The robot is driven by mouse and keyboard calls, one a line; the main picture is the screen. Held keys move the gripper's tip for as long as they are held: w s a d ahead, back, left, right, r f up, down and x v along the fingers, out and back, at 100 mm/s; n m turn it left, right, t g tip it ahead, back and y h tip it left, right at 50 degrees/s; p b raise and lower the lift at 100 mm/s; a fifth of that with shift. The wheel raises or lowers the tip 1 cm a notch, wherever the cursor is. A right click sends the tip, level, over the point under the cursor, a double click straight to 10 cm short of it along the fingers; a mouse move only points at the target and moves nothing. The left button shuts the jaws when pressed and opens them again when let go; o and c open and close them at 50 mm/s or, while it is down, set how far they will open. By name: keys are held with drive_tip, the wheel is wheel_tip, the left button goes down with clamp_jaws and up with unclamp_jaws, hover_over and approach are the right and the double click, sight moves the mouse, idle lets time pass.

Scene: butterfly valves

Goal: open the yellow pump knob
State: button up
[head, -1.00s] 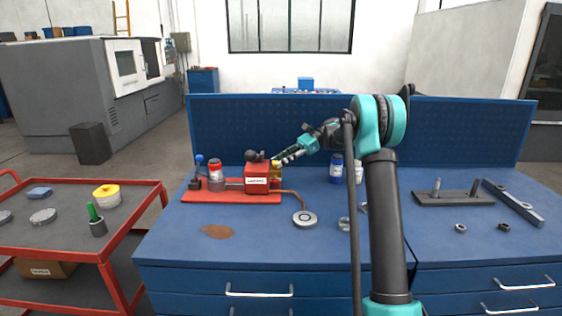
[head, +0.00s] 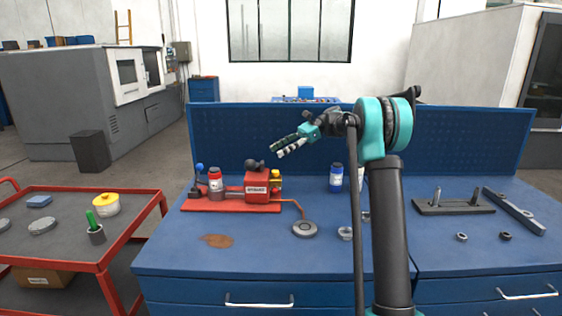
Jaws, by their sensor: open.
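The red pump unit (head: 258,186) stands on a red base plate (head: 230,205) on the left of the blue bench. The small yellow knob (head: 275,175) is at the right end of the pump body and is now uncovered. How far it is turned is too small to tell. My gripper (head: 278,150) is open and empty, above the pump and the knob, pointing left and a little down. It is apart from both.
A round metal disc (head: 305,229) lies in front, near a brown stain (head: 217,240). Blue bottles (head: 336,178) stand to the right. The blue back panel (head: 450,140) rises behind.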

drive_tip(key=shift+r, duration=0.9)
drive_tip(key=shift+d+f, duration=0.1)
drive_tip(key=shift+f, duration=0.1)
drive_tip(key=shift+c, duration=1.4)
drive_tip(key=m+t+y, duration=0.4)
drive_tip(key=m+t, duration=0.6)
drive_tip(key=t, duration=0.4)
approach(280, 178)
drive_tip(key=x, duration=0.3)
drive_tip(key=r+x, duration=0.1)
drive_tip(key=x, duration=0.5)
drive_tip(key=shift+w+a+r, duration=0.1)
drive_tip(key=shift+a+r, duration=0.25)
drive_tip(key=shift+r, duration=0.05)
drive_tip(key=shift+c, duration=0.4)
clamp_jaws()
